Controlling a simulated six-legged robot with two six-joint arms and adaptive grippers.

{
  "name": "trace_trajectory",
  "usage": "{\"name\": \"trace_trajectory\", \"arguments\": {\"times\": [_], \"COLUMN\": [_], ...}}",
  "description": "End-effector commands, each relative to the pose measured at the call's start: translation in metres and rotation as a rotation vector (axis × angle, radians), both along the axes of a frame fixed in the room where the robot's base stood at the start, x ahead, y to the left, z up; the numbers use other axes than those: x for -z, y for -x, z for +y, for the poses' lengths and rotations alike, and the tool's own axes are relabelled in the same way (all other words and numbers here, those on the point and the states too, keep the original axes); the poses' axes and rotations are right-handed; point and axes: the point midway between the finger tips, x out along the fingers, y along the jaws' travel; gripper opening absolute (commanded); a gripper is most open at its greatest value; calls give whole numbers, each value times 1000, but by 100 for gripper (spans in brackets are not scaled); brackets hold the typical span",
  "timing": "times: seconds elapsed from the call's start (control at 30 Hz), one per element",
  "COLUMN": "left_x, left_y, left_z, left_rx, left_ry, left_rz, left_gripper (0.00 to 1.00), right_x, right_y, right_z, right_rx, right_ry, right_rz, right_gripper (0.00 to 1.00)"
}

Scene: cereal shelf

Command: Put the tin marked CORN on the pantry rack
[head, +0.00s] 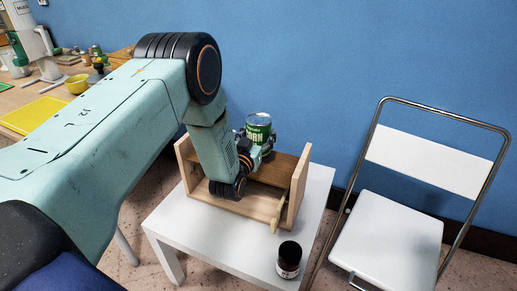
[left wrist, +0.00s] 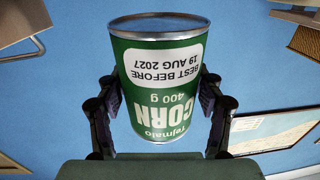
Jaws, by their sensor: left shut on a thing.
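The green tin marked CORN (head: 258,129) has a silver lid and shows above the wooden pantry rack (head: 296,190) in the head view. My left gripper (head: 256,152) is shut on the tin, with a finger on each side. In the left wrist view the tin (left wrist: 158,75) fills the middle between the fingers, its label upside down. The tin looks upright in the head view. My left arm hides part of the rack, and I cannot tell whether the tin's base touches it. My right gripper is not in view.
The rack stands on a white table (head: 222,247). A dark jar with a white label (head: 289,260) stands at the table's front right. A white folding chair (head: 388,229) is to the right.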

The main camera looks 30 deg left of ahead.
Motion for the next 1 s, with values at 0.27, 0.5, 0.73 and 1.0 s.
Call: {"name": "trace_trajectory", "arguments": {"times": [0.27,0.5,0.73,1.0], "left_x": [37,37,43,42], "left_y": [-1,-1,0,0], "left_z": [0,0,0,0], "left_rx": [1,1,1,1], "left_ry": [0,0,0,0], "left_rz": [-5,-6,-1,-1], "left_gripper": [15,15,71,90], "right_x": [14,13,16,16], "right_y": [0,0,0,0], "right_z": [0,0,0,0], "right_rx": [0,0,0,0], "right_ry": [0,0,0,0], "right_rz": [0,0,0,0], "right_gripper": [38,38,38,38]}}
